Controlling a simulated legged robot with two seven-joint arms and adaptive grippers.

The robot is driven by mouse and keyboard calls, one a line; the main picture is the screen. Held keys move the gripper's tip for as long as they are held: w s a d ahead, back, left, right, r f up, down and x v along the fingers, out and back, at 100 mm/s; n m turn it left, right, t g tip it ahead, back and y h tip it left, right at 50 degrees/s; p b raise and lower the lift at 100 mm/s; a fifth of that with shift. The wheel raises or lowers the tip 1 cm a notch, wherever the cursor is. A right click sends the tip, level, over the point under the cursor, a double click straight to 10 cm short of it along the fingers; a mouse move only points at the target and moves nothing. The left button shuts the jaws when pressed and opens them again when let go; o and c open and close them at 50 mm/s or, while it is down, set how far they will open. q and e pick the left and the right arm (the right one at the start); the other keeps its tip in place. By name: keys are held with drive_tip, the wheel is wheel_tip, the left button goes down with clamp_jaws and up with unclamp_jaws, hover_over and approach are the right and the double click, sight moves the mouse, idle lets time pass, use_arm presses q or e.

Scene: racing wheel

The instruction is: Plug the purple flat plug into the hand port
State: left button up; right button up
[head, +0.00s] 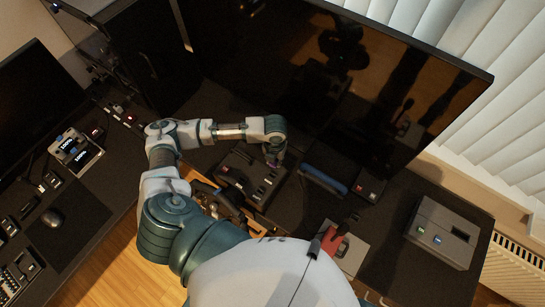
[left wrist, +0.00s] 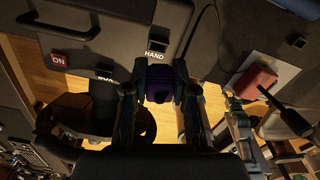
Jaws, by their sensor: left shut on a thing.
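The purple flat plug (left wrist: 158,92) is between the two fingers of my left gripper (left wrist: 160,88), which is shut on it. In the left wrist view the HAND label (left wrist: 156,54) is on the dark box (left wrist: 125,25), just above the plug. In the head view my left gripper (head: 274,160) is at the upper right part of the dark box (head: 248,180), with a little purple showing. My right gripper is not in view.
A red ON button (left wrist: 60,60) is left of the label. The steering wheel (left wrist: 95,120) is below the box. A blue bar (head: 323,180) and a red handle (head: 333,238) on a grey base lie to the right. The large monitor (head: 330,80) stands behind.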

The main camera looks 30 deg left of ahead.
use_arm(q)
drive_tip(key=shift+s+r+m+p, duration=0.15)
drive_tip(key=shift+s+m+p, duration=0.2)
drive_tip(key=shift+m, duration=0.75)
drive_tip(key=shift+s+m, duration=0.1)
drive_tip(key=shift+m, duration=0.3)
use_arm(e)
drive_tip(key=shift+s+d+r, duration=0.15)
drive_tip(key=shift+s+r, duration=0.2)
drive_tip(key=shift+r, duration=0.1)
use_arm(q)
drive_tip(key=shift+p, duration=0.55)
drive_tip(key=shift+f+b, duration=1.5)
drive_tip(key=shift+f, duration=1.45)
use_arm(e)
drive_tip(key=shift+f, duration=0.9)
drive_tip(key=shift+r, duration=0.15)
use_arm(q)
drive_tip(key=shift+p, duration=0.5)
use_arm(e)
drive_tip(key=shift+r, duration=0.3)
